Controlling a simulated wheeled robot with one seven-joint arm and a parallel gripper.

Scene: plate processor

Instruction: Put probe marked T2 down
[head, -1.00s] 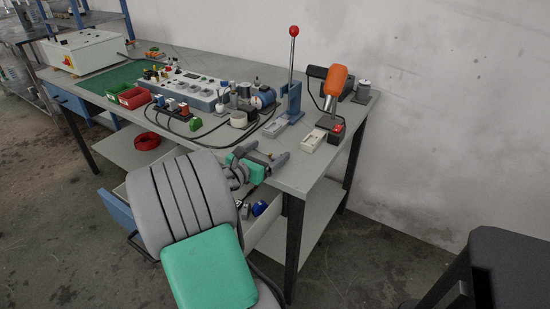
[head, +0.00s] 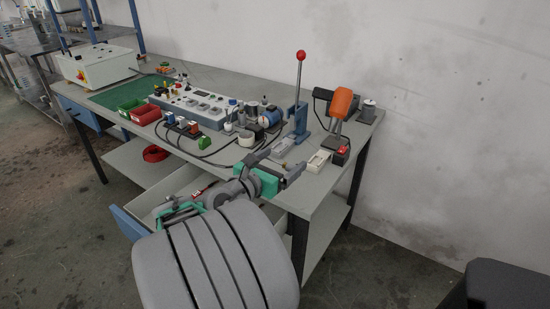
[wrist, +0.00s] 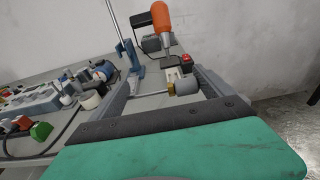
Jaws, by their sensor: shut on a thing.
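My gripper (head: 282,162) is over the front right part of the table top. The rod lies crosswise between the fingers. I cannot read a T2 mark on it. In the head view the probe is too small to make out clearly. I cannot tell whether it touches the table (head: 318,187).
A small white tray (head: 317,161) and a lever press with a red knob (head: 299,116) stand beyond my gripper. An orange-handled tool (head: 341,103) stands at right. Instruments and cables crowd the left. An open drawer (head: 168,200) is below the front edge.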

